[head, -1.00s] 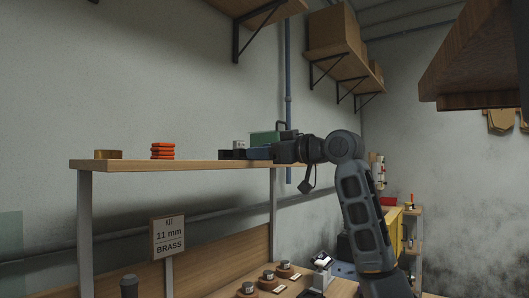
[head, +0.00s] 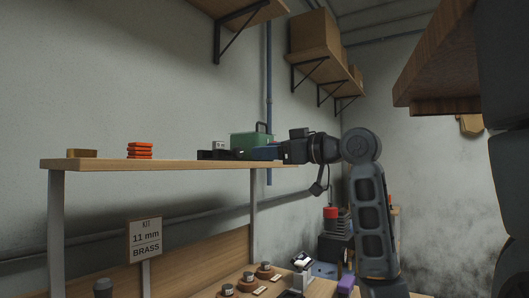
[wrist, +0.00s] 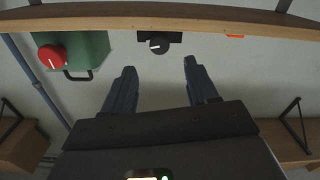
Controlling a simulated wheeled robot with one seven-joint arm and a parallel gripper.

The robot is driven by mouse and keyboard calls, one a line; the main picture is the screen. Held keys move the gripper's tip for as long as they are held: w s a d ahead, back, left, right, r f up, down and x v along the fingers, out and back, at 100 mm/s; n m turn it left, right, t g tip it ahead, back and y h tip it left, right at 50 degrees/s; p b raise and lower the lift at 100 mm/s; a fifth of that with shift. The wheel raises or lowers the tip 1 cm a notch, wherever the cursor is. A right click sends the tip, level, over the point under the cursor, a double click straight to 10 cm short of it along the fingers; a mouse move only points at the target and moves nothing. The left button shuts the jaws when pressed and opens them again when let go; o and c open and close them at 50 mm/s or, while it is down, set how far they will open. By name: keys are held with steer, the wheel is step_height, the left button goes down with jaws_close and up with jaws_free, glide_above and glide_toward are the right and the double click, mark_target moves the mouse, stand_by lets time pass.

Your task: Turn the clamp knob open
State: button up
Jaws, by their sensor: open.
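A black block, apparently the clamp, carries a dark round knob (wrist: 159,46) with a white pointer mark at the top middle of the upside-down wrist view. In the head view the dark block (head: 210,155) sits on the upper shelf. My gripper (wrist: 158,70) is open and empty, its two dark blue fingers apart and pointing toward the shelf. The knob lies beyond the fingertips, roughly between their lines, and I see no contact. My gripper also shows in the head view (head: 257,153), level with the shelf; the knob's face cannot be made out there.
A green box (head: 250,141) stands behind my gripper; its red knob (wrist: 52,57) shows in the wrist view. The wooden shelf (head: 110,165) also holds orange pieces (head: 140,150) and a brass block (head: 82,153). A wooden cabinet (head: 440,75) overhangs at right.

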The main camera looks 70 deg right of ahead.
mark_target(240, 151)
steer(key=w+m+p, duration=0.1)
steer(key=w, duration=0.1)
steer(key=w+d+p, duration=0.1)
steer(key=w+p, duration=0.1)
steer(key=w, duration=0.1)
steer(key=w+d+m+p, duration=0.1)
steer(key=w+p, duration=0.1)
steer(key=w, duration=0.1)
steer(key=shift+m, duration=0.3)
stand_by(0.3)
steer(key=shift+c, duration=0.3)
